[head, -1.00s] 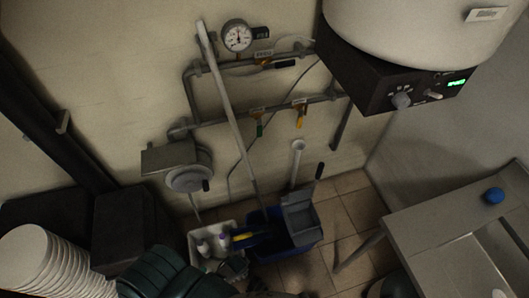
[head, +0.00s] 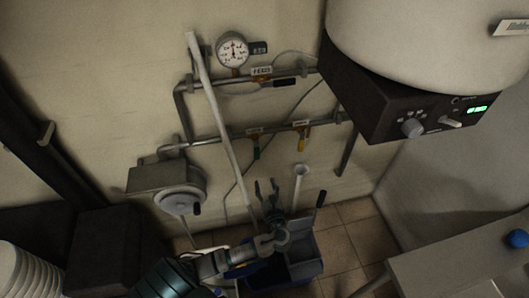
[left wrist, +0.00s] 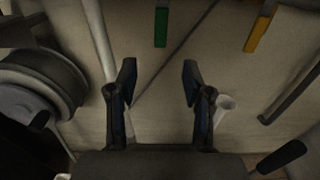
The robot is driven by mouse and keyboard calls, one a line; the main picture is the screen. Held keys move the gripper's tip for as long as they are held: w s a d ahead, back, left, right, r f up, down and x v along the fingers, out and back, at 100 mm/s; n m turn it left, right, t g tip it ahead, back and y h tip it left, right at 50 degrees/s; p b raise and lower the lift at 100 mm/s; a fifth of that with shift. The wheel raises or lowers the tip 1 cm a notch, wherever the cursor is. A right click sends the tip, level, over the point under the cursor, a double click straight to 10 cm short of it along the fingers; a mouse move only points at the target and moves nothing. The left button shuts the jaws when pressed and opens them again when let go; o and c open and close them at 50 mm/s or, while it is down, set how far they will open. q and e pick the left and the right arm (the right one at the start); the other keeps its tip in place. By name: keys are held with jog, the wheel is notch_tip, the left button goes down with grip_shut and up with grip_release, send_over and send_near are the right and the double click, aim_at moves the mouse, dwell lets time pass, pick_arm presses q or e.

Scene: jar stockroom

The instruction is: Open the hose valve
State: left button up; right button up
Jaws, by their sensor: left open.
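Two hanging valve levers sit on the lower wall pipe (head: 225,137): a green lever (head: 256,150) and a yellow-orange lever (head: 303,141). Small labels above them are too blurred to read, so I cannot tell which is the hose valve. A third valve lever (head: 286,83), black-ended, lies along the upper pipe. My left gripper (head: 266,187) is open and empty, below the green lever and apart from it. In the left wrist view, the green lever (left wrist: 161,27) hangs ahead, above the gap between the fingers; the yellow lever (left wrist: 257,33) is at upper right. My right gripper is out of view.
A long pale pole (head: 212,100) leans in front of the pipes, left of the green lever. A round reel-like unit (head: 181,199) is at left, a gauge (head: 232,49) above. A dark control box (head: 385,105) juts out at right. A blue bucket (head: 262,278) stands below.

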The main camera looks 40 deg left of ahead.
aim_at(258, 153)
pick_arm(q)
jog(key=b+x, duration=0.2)
jog(key=x, duration=1.4)
jog(key=shift+a+f, duration=0.1)
jog(key=shift+f, duration=0.05)
jog(key=shift+w+a, duration=0.2)
jog(key=shift+w, duration=0.05)
jog(key=shift+d, duration=0.1)
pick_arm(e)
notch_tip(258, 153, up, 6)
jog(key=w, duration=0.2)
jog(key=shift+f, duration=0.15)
pick_arm(q)
jog(key=shift+d+r, duration=0.1)
jog(key=shift+r, duration=0.1)
jog(key=shift+c, duration=0.3)
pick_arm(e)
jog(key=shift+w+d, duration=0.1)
